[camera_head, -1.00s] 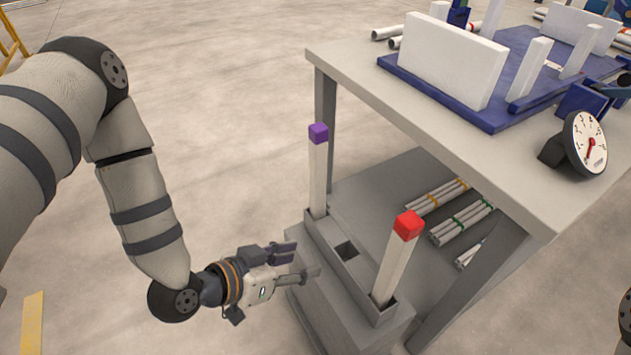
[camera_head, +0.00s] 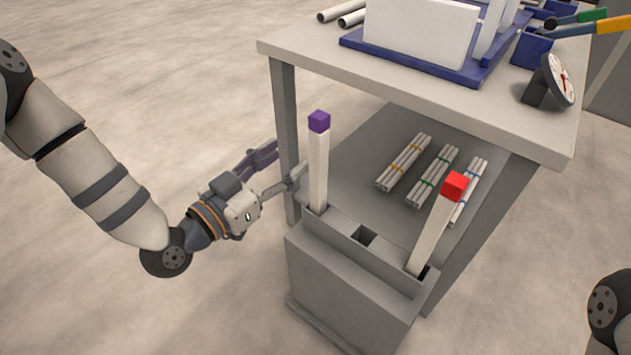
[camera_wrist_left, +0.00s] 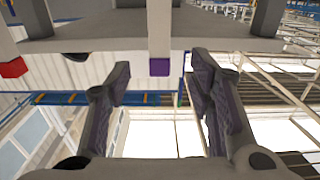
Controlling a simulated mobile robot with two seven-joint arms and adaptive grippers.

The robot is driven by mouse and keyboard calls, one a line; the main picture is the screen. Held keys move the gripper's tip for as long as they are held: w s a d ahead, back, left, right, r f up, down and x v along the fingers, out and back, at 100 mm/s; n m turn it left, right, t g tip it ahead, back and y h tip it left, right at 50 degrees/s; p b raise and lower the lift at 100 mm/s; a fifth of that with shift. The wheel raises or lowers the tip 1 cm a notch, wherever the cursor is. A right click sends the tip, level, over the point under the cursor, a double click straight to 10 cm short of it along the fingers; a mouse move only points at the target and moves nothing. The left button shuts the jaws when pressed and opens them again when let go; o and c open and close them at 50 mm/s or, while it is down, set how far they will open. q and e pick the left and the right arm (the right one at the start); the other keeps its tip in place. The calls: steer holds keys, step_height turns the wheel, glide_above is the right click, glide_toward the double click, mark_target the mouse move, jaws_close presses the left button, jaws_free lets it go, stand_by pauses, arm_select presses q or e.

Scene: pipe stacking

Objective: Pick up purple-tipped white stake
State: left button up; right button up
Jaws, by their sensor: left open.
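The purple-tipped white stake (camera_head: 318,165) stands upright in the left slot of a grey holder (camera_head: 340,285). In the left wrist view, which is upside down, the stake (camera_wrist_left: 159,30) comes down from the top, and its purple tip lies between my finger ends in the picture. My left gripper (camera_head: 284,163) is open and empty, just left of the stake, with its fingers pointing towards it. I see no contact. A red-tipped white stake (camera_head: 440,225) leans slightly in the holder's right slot. My right gripper is out of view; only part of that arm shows.
The middle slot (camera_head: 364,236) of the holder is empty. A grey table (camera_head: 420,105) stands behind, with a leg (camera_head: 285,120) close to my left gripper. Banded bundles of white pipes (camera_head: 404,162) lie on its lower shelf. The floor at left is clear.

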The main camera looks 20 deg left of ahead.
mark_target(314, 136)
arm_select(q)
steer(key=x, duration=1)
steer(key=shift+w+d+r+b, duration=0.1)
steer(key=shift+w+d+b, duration=0.05)
steer(key=shift+w+b, duration=0.15)
steer(key=shift+c, duration=0.5)
steer(key=shift+r, duration=0.1)
jaws_close()
